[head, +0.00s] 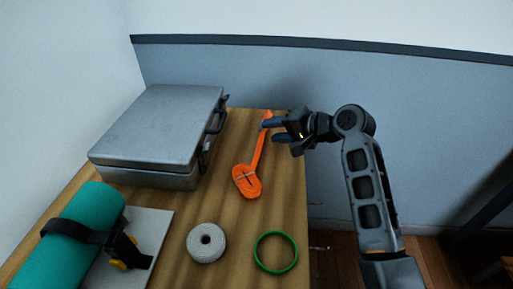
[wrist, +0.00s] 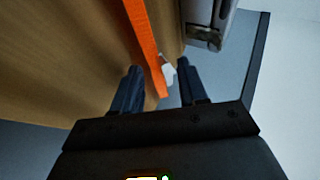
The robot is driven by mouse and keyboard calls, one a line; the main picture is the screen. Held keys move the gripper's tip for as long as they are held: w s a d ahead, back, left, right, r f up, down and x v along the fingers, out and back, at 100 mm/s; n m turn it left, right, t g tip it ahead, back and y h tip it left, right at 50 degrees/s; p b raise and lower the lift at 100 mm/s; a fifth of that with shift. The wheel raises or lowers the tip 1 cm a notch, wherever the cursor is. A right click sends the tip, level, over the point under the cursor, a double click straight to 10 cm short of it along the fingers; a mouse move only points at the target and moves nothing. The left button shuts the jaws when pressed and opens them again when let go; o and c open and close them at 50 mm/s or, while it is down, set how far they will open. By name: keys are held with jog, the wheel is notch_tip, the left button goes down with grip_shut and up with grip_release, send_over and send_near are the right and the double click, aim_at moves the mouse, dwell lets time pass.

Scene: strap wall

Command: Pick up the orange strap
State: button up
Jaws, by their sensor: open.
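The orange strap (head: 247,180) lies on the wooden table, with a coiled bundle toward the front and a straight tail running back toward the far right corner. My gripper (head: 268,131) is at the tail's far end in the head view, reaching in from the right. In the wrist view, the strap's tail (wrist: 147,45) runs down between the two open fingers (wrist: 158,85). No firm contact shows. A small pale piece beside the strap in the wrist view is unclear. The coil is outside the wrist view.
A grey metal case (head: 160,125) stands left of the strap. A white roll (head: 206,243) and a green ring (head: 275,253) lie in front. A wall stands behind the table (head: 225,190).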

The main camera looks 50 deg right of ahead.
jog(key=shift+x, duration=0.85)
jog(key=c, duration=0.7)
